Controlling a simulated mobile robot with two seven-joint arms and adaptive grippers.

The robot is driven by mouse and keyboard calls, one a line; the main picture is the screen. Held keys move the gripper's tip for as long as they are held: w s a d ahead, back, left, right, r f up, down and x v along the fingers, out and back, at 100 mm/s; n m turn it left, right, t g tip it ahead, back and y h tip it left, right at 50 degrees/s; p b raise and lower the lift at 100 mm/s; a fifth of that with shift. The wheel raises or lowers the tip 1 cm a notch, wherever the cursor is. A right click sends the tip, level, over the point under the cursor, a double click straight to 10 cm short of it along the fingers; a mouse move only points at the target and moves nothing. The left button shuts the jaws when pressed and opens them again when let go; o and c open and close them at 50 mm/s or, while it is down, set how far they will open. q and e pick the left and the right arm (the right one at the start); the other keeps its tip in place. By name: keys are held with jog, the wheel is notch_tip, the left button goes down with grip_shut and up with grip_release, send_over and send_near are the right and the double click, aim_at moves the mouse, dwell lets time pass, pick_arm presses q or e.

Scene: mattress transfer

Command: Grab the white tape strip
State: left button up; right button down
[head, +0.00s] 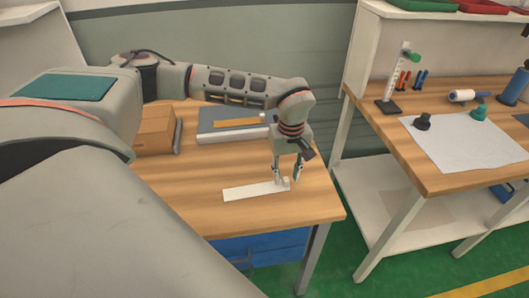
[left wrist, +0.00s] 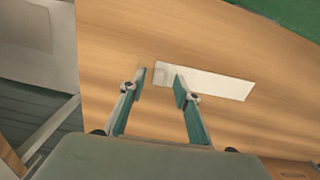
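The white tape strip (head: 248,191) lies flat on the wooden workbench. My left gripper (head: 287,179) points down over the strip's right end, with its two fingers apart and nothing held. In the left wrist view, the near end of the strip (left wrist: 222,81) shows between the open fingertips of my left gripper (left wrist: 160,77). The right finger overlaps the strip in the picture. I cannot tell the exact height of the fingertips above the bench. My right gripper is not in view.
A brown box (head: 154,131) and a grey tray (head: 205,122) with an orange-yellow piece (head: 238,123) stand behind on the workbench (head: 310,205). A second table (head: 428,178) with a white sheet and tools is at the right. The bench around the strip is clear.

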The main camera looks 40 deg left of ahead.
pick_arm(q)
jog(key=shift+f, duration=0.65)
jog(key=c, duration=0.9)
jog(key=shift+o, duration=0.2)
jog(key=shift+r, duration=0.1)
